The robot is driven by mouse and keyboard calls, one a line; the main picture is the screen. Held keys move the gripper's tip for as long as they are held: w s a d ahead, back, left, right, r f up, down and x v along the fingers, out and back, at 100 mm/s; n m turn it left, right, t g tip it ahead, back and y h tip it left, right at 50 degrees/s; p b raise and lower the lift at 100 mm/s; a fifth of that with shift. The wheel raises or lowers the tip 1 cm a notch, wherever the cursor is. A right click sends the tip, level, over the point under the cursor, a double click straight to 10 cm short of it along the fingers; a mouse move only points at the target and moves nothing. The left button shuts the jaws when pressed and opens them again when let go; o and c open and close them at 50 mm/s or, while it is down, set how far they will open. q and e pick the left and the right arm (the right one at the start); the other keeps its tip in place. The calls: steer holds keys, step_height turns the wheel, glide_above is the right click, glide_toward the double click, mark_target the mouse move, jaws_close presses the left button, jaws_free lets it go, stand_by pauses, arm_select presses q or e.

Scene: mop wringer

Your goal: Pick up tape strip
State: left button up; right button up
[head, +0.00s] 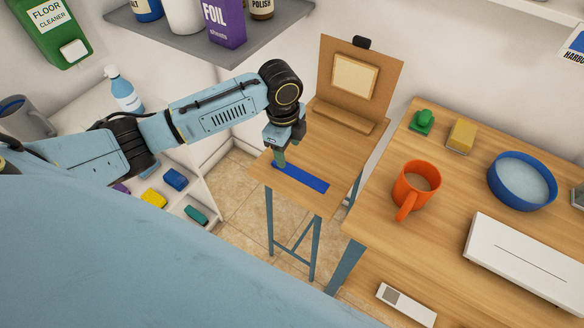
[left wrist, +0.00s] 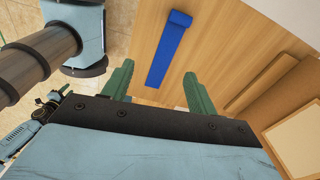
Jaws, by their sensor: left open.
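The blue tape strip (head: 303,178) lies flat on the small wooden table, near its front edge. In the left wrist view the strip (left wrist: 168,50) runs lengthwise between the lines of my two green fingers, with a thicker or folded part at its far end. My left gripper (head: 278,158) points down over the strip's left end in the head view. The left gripper's fingers (left wrist: 158,88) are apart, with nothing held between them. Whether the fingertips touch the strip or table cannot be told. My right gripper is not in view.
A brown board with a pale sheet (head: 355,76) stands at the back of the small table (head: 340,150). To the right, a larger table (head: 450,200) holds an orange mug (head: 415,187), a blue bowl (head: 522,181) and a white box (head: 530,260). A grey shelf (head: 215,40) hangs above my arm.

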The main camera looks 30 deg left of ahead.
mark_target(300, 173)
arm_select(q)
steer(key=w+a+r+m, duration=0.1)
steer(key=w+a+r, duration=0.1)
steer(key=a+r, duration=0.2)
steer(key=shift+g+y, duration=0.3)
steer(key=f+b, duration=0.1)
steer(key=f, duration=1.2)
steer(key=shift+w+a+f+b, duration=0.1)
steer(key=shift+w+a+b, duration=0.1)
steer(key=shift+b, duration=0.2)
steer(key=c, duration=1.1)
